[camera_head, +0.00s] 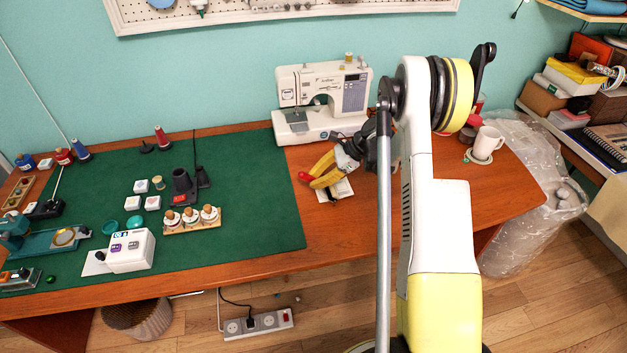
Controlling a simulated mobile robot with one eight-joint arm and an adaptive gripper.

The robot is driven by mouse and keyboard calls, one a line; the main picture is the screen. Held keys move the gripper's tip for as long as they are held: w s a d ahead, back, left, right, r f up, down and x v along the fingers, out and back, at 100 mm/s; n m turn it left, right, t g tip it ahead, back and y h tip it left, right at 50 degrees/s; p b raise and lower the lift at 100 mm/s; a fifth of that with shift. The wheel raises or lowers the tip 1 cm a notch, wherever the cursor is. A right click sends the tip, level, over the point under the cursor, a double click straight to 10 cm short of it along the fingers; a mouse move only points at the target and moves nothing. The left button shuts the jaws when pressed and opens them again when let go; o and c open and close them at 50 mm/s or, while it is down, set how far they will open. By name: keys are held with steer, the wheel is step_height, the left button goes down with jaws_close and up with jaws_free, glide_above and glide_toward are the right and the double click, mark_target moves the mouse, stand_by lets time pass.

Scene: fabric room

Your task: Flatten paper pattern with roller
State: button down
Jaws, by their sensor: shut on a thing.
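My gripper (318,178) reaches down from the right, over the wooden table beside the green mat's right edge. Its yellow fingers are shut on a small tool, seemingly the roller, which is mostly hidden by the fingers. A red end (305,177) shows at the fingertips; I cannot tell if it belongs to the tool. A pale sheet, seemingly the paper pattern (343,190), lies on the table under the gripper, partly covered. A dark part shows just below the fingers at the sheet's left side. I cannot tell whether the tool touches the paper.
A white sewing machine (322,100) stands close behind the gripper. The green mat (262,215) lies left, with a spool rack (192,219) and a white box (132,251) on it. A white mug (487,142) stands at the right. The table's front right is clear.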

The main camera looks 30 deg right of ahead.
mark_target(344, 189)
steer(key=shift+s+d, duration=0.15)
steer(key=shift+d, duration=0.55)
steer(key=shift+d, duration=0.1)
steer(key=shift+s+d+b, duration=0.25)
steer(key=shift+d+b, duration=0.1)
steer(key=shift+d, duration=0.4)
steer(key=shift+d, duration=0.1)
steer(key=shift+s+d, duration=0.2)
steer(key=shift+d, duration=0.6)
steer(key=shift+d, duration=0.1)
steer(key=shift+s+d+b, duration=0.25)
steer(key=shift+d+b, duration=0.15)
steer(key=shift+d, duration=0.4)
steer(key=shift+a, duration=0.1)
